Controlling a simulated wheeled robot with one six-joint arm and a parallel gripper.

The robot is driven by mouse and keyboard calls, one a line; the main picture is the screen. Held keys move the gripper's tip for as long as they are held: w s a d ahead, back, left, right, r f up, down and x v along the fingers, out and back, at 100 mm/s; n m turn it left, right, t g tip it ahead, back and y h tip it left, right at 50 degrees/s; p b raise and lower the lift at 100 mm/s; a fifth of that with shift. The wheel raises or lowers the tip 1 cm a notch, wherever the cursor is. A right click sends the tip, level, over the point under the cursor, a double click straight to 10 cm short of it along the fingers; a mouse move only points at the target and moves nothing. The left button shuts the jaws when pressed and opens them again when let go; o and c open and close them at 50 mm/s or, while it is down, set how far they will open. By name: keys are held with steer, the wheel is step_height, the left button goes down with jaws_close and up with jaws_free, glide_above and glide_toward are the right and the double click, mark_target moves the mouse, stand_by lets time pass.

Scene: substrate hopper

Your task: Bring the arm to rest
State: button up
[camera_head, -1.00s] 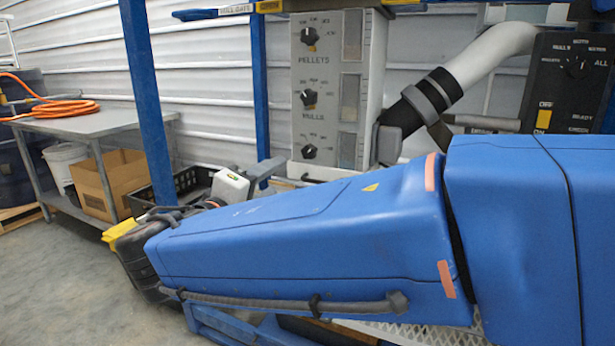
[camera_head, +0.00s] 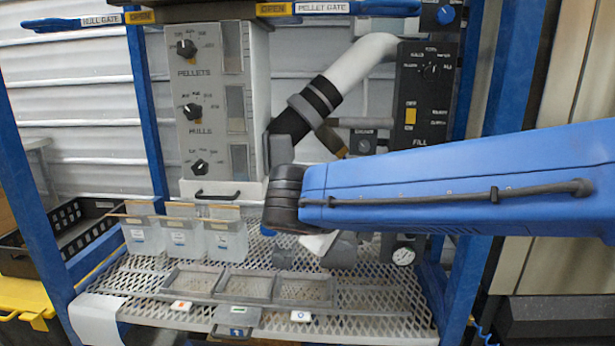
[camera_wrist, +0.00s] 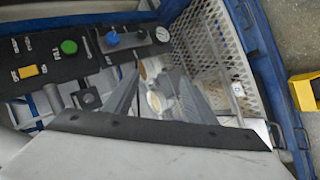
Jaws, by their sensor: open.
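My blue arm reaches in from the right of the head view and ends at a dark wrist joint in front of the hopper frame. My gripper (camera_wrist: 155,82) shows in the wrist view as two grey fingers, spread apart with nothing held between them. Behind the fingers are a dark control panel (camera_wrist: 100,62) with coloured knobs and, to the right, a mesh shelf (camera_wrist: 208,50). In the head view the fingers are mostly hidden by my arm and cannot be made out clearly.
In the head view, clear bins (camera_head: 227,240) stand on the mesh shelf (camera_head: 385,300), behind a shallow three-part tray (camera_head: 245,287). The grey dial box (camera_head: 206,110), the hose pipe (camera_head: 358,62) and the fill panel (camera_head: 425,92) stand behind. Blue posts (camera_head: 147,105) frame the shelf.

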steer(key=s+d+f+m+g, duration=0.2)
steer(key=s+d+f+g, duration=0.15)
steer(key=d, duration=0.65)
steer(key=s+d+f+m+y, duration=0.3)
steer(key=s+d+f, duration=0.1)
steer(key=s, duration=0.4)
steer(key=s+d+f+m+y, duration=0.3)
steer(key=s+d+f, duration=0.2)
steer(key=s, duration=0.4)
steer(key=shift+d+f+g, duration=0.2)
steer(key=shift+f+g, duration=0.15)
steer(key=shift+f, duration=0.5)
steer(key=shift+o, duration=0.4)
